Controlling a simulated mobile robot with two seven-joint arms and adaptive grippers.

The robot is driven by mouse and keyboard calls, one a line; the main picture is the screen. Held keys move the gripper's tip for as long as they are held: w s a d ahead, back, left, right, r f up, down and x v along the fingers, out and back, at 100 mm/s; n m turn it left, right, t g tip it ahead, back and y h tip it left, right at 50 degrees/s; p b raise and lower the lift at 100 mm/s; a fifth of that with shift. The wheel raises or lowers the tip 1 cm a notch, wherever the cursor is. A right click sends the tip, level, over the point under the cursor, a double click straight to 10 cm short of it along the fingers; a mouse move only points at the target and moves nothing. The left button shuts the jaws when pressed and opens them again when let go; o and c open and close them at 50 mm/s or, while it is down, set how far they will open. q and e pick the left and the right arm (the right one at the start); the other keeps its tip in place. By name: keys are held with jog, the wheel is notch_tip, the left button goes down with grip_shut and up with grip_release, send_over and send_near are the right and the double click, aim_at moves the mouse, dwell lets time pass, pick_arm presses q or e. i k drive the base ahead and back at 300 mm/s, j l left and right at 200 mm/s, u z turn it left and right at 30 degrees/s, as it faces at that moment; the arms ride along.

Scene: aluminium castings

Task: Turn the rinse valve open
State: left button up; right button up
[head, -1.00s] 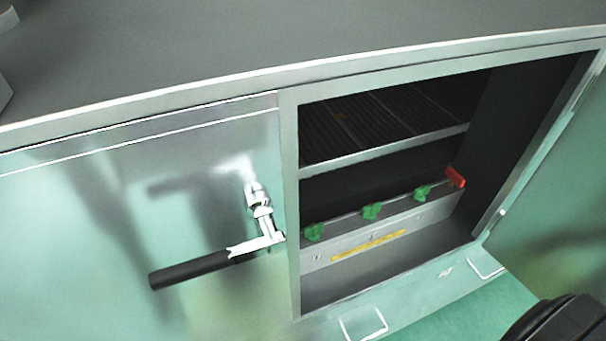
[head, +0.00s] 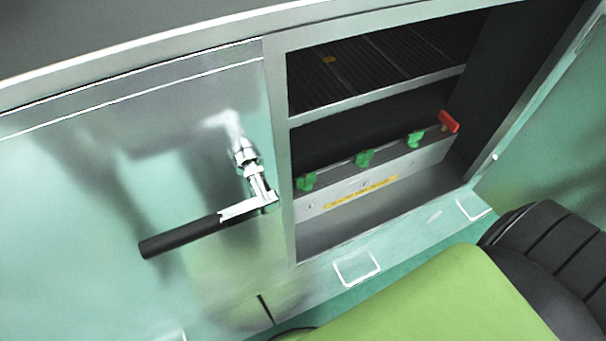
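A chrome valve fitting (head: 246,160) sits on the front panel, left of an open cabinet bay. Its lever with a black grip (head: 182,236) points left and slightly down. Inside the bay, a grey rail carries green knobs: a left one (head: 306,181), a middle one (head: 364,158) and a right one (head: 416,139). A red handle (head: 449,121) stands at the rail's right end. A yellow label strip (head: 362,192) is below the knobs. I cannot tell from the labels which one is the rinse valve. Neither gripper is in view.
A slatted shelf (head: 375,65) hangs above the rail. An open door (head: 550,150) stands at the right of the bay. The grey worktop edge (head: 150,65) runs above the panel. Green and black parts of my own body fill the lower right. The bay's front is clear.

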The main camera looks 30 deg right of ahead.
aim_at(449, 123)
jog(key=l+z, duration=0.15)
jog(key=z, duration=0.25)
jog(key=l+z, duration=0.15)
jog(key=z, duration=0.25)
jog(key=l+z, duration=0.15)
jog(key=z, duration=0.25)
jog(key=l+z, duration=0.1)
jog(key=z, duration=0.3)
jog(key=i, duration=0.05)
